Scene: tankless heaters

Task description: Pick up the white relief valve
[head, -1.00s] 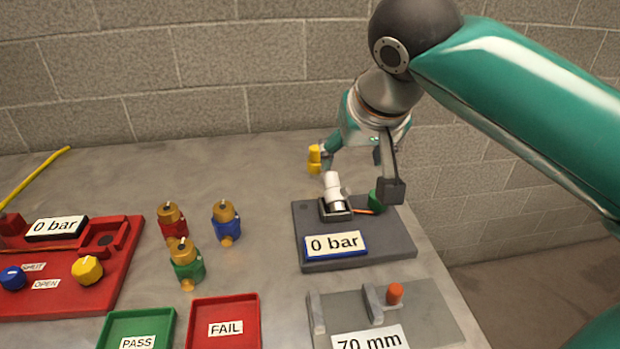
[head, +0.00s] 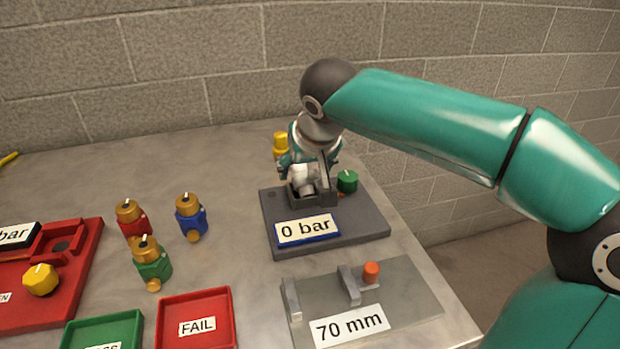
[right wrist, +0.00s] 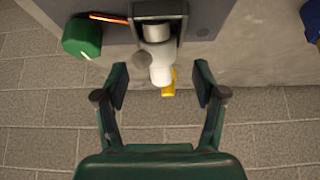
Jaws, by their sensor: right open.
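The white relief valve (head: 303,183) sits in the socket of a dark grey test block (head: 365,222) with a "0 bar" label. My right gripper (head: 309,188) is low over the block at the valve and partly hides it. In the right wrist view, the white valve (right wrist: 158,62) lies between and a little beyond the open fingers of the right gripper (right wrist: 160,84). I see a gap on each side, with no clear contact. My left gripper is not in view.
A green knob (head: 347,181) stands close right of the gripper, and a yellow-topped part (head: 281,145) stands behind. A grey "70 mm" gauge (head: 405,295) is in front. Three brass-topped valves, including the blue one (head: 191,222), and a red FAIL tray (head: 196,337) are left.

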